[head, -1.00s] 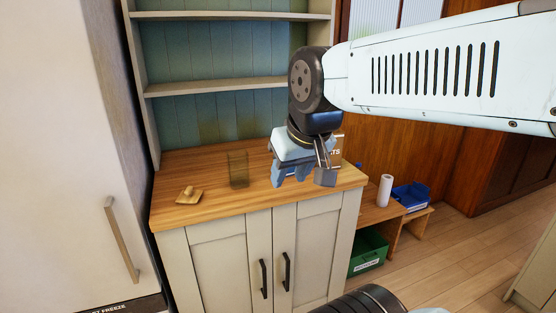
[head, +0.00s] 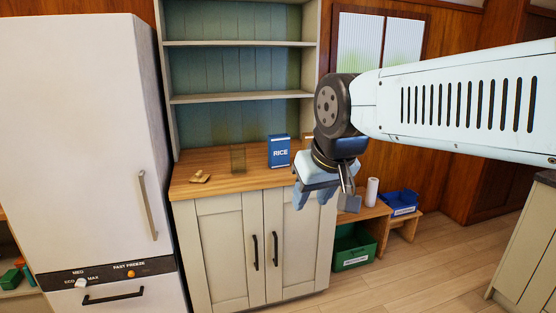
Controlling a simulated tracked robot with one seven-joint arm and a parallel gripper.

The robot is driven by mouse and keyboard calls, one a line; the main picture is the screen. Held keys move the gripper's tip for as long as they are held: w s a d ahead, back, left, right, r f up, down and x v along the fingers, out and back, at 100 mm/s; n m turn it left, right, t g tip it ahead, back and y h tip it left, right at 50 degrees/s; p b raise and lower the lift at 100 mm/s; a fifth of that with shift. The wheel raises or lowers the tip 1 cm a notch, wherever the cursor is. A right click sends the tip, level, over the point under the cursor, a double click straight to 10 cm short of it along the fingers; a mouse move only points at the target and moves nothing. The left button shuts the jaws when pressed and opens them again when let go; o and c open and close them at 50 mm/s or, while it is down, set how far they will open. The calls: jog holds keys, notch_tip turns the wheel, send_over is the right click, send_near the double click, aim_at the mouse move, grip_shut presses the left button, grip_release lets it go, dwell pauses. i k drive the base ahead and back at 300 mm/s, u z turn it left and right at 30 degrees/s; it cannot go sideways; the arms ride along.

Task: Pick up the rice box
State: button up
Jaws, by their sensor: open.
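The rice box (head: 279,152) is a blue upright carton with a white "RICE" label. It stands on the wooden counter (head: 222,180) of the cream cupboard, near the back right. My gripper (head: 328,198) is open, with its fingers pointing down. In the picture it is to the right of and lower than the box, in front of the counter's right end, and apart from the box. Nothing shows between its fingers.
A clear glass (head: 238,158) stands left of the box, and a small wooden item (head: 200,177) lies further left. Shelves (head: 240,97) rise behind. A white fridge (head: 85,150) is at left. A paper roll (head: 372,191), blue bin (head: 402,203) and green crate (head: 354,248) are at right.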

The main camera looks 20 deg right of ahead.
aim_at(279, 145)
jog(key=z, duration=0.6)
jog(key=i, duration=1.85)
jog(key=u, duration=0.5)
